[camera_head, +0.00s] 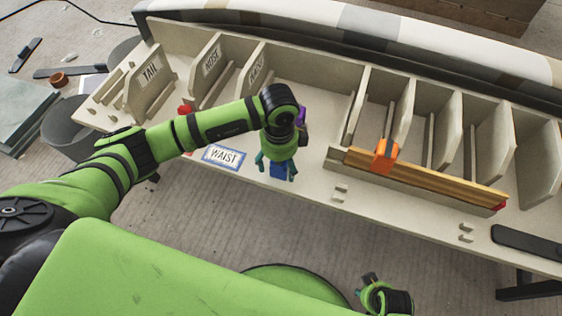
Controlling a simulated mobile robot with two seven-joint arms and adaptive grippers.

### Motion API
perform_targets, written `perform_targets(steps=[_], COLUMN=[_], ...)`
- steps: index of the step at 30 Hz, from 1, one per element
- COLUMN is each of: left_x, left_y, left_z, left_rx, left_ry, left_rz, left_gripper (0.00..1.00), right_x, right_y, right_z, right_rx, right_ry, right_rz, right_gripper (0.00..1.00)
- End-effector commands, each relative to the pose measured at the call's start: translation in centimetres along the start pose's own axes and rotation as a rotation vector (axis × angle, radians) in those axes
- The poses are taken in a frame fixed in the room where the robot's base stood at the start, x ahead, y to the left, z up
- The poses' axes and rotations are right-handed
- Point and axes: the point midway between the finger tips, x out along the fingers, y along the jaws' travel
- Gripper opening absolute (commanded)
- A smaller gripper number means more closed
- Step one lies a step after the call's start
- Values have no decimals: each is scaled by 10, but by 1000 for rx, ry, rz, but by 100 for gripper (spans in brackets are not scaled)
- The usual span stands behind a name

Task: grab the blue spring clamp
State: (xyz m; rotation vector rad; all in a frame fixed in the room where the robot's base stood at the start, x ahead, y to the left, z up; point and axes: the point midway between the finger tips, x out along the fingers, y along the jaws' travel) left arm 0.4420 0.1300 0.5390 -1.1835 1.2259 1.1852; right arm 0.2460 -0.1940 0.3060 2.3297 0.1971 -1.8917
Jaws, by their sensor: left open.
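A small blue object (278,171), which looks like the blue spring clamp, sits at the front edge of the pale mould frame, right of the WAIST label. My left gripper (277,169) is directly over it, pointing down. Its teal fingers are open, one on each side of the blue object. The gripper body hides the object's upper part, and I cannot tell whether the fingers touch it. Part of my right arm (386,299) shows at the bottom edge; its fingers cannot be made out clearly.
An orange clamp (385,155) sits on a wooden strip (440,177) to the right. A purple item (301,115) is partly hidden behind my left wrist. Upright ribs (366,103) divide the frame (310,185). A dark bin (72,130) stands at left. The floor in front is clear.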

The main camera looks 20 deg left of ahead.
Motion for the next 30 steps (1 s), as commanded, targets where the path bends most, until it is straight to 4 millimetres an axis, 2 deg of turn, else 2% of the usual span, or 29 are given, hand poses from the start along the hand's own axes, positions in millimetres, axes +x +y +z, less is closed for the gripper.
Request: perform_targets(steps=[8,9,13,25,30], left_x=[4,4,4,3,-9], left_y=[0,0,0,0,-1], left_z=[0,0,0,0,0], left_rx=[1,1,1,0,0], left_ry=[0,0,0,0,1], left_rz=[-1,-1,-1,-1,-4], left_gripper=[76,68,17,16,16], right_x=[-2,-2,-2,-2,-3], right_y=[0,0,0,0,0], right_z=[-1,-1,-1,-1,0], right_rx=[0,0,0,0,0], right_ry=[0,0,0,2,4], right_rz=[1,1,1,1,1], right_gripper=[40,40,40,40,40])
